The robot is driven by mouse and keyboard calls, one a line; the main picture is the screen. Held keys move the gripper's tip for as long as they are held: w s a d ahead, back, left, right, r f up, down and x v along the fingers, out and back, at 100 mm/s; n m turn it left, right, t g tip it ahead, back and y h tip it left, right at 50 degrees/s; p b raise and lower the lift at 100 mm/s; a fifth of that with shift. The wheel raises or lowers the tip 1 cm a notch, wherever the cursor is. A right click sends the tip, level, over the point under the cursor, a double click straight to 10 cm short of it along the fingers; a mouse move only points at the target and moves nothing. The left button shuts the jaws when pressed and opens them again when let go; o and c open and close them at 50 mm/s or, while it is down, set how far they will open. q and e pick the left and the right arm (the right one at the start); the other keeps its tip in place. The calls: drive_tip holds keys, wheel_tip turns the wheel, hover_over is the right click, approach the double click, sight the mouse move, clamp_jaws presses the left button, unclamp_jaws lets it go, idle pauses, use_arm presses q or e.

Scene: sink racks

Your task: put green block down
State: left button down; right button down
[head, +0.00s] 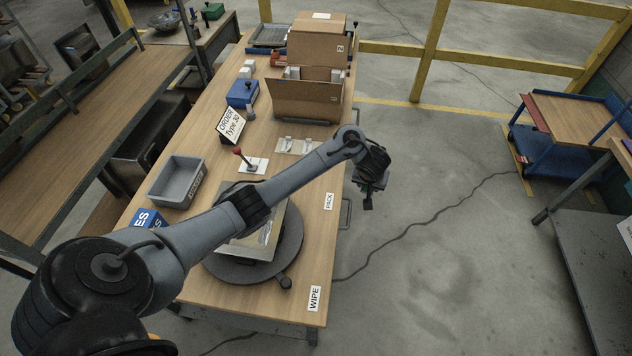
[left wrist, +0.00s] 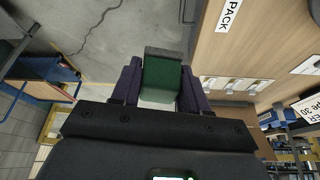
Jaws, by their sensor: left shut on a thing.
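The green block (left wrist: 163,78) sits between the two dark purple fingers of my left gripper (left wrist: 160,92) in the left wrist view. The fingers are shut on it, and a grey top edge shows on the block. In the head view my left gripper (head: 369,193) hangs past the right edge of the workbench, over the concrete floor, near the PACK label. The block is too dark and small to make out there. My right gripper is in neither view.
The wooden workbench (head: 307,262) carries a round turntable (head: 292,242), a grey bin (head: 177,182), a red-knobbed lever (head: 250,165), small clear packets (head: 297,146) and cardboard boxes (head: 308,97). A yellow railing (head: 432,50) stands behind. A blue cart (head: 565,150) stands at right; the floor between is open.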

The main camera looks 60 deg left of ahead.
use_arm(q)
drive_tip(key=s+a+f+b, duration=0.1)
drive_tip(key=a+f+b, duration=0.2)
drive_tip(key=a, duration=0.5)
drive_tip(key=s+a+f+n+b, duration=0.1)
drive_tip(key=a+f+b, duration=0.3)
drive_tip(key=a, duration=0.5)
drive_tip(key=s+a+f+n+b, duration=0.1)
drive_tip(key=s+a+f+b, duration=0.1)
drive_tip(key=a+f+b, duration=0.2)
drive_tip(key=shift+a+g+y+b, duration=0.3)
drive_tip(key=shift+a+b, duration=0.95)
drive_tip(key=shift+a, duration=1.1)
wheel_tip(320, 180, down, 4)
drive_tip(key=shift+r+b, duration=0.2)
drive_tip(key=shift+b, duration=0.6)
drive_tip(key=shift+f, duration=0.25)
drive_tip(key=shift+f, duration=0.1)
drive_tip(key=c, duration=0.6)
unclamp_jaws()
drive_tip(key=shift+o, duration=0.2)
